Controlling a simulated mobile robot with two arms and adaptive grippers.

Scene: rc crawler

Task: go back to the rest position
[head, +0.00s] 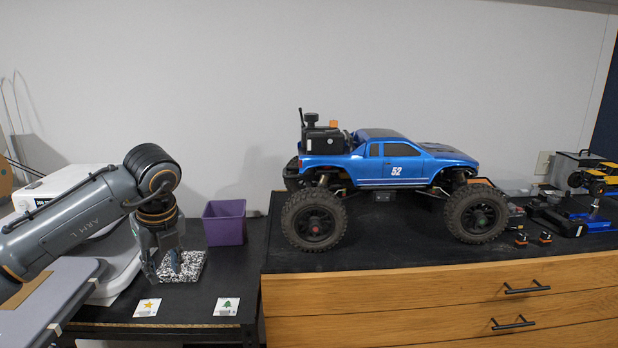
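My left gripper (164,268) points down from the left arm, in front of or above a speckled black-and-white pad (192,272). Its fingers look apart, with nothing visible between them. I cannot tell its exact height over the pad. My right gripper is out of view. A blue RC crawler truck (420,168) marked 52 stands on the dark top of a wooden drawer cabinet (420,328), well to the right of my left gripper.
A purple bin (225,224) stands just right of my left gripper. Two cards, one with a star (147,307) and one with a tree (227,306), lie on the black table's front. A white machine (62,187) is behind my arm. Small parts and a yellow vehicle (602,180) are at far right.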

